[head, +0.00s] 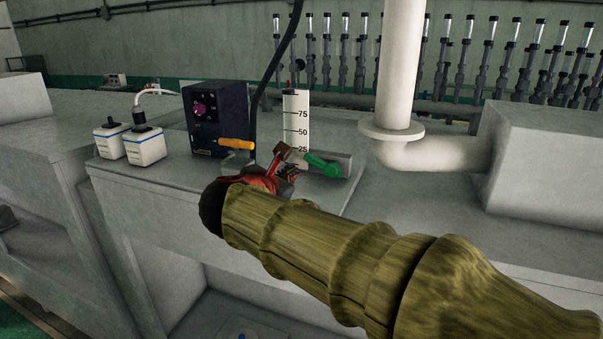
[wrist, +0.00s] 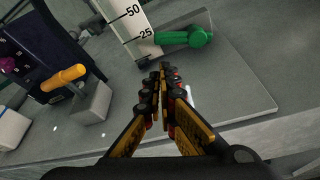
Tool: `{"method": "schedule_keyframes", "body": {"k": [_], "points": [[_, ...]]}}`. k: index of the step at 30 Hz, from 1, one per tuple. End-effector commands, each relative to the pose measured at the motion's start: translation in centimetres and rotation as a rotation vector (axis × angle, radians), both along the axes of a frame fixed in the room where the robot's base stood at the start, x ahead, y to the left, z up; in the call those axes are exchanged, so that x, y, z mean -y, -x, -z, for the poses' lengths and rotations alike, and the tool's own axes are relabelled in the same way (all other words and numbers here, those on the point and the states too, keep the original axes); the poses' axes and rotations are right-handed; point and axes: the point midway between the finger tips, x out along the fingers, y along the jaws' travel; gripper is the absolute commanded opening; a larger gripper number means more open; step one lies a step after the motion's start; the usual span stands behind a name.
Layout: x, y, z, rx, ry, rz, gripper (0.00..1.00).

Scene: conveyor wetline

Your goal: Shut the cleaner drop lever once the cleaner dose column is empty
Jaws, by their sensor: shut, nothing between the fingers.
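The dose column (head: 297,118) is a pale upright strip marked 75, 50 and 25, and its lower part also shows in the wrist view (wrist: 131,28). No liquid level can be made out on it. A green lever (head: 323,165) lies nearly level at the column's foot, pointing right; it shows in the wrist view (wrist: 186,38). An orange lever (head: 236,144) stands out from a grey block to the left, also in the wrist view (wrist: 63,77). I cannot tell which is the cleaner drop lever. My gripper (wrist: 163,75) is shut and empty, its tips short of the green lever, apart from it.
A dark box with a small screen (head: 214,118) stands left of the column. Two white containers (head: 145,146) sit at the left. A thick white pipe (head: 402,70) rises at the right. The bench top (wrist: 235,85) right of my fingers is clear.

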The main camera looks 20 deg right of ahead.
Motion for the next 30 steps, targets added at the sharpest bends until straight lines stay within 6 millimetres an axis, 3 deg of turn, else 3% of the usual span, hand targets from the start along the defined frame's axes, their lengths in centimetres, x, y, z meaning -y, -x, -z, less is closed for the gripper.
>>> {"method": "schedule_keyframes", "body": {"k": [4,21,30], "points": [[-0.6,-0.9,-0.1,0.015,-0.018,-0.028,0.00],[3.4,-7.9,2.4,0.014,-0.018,-0.022,0.00],[3.9,-8.9,2.8,0.016,-0.019,-0.023,0.00]]}}
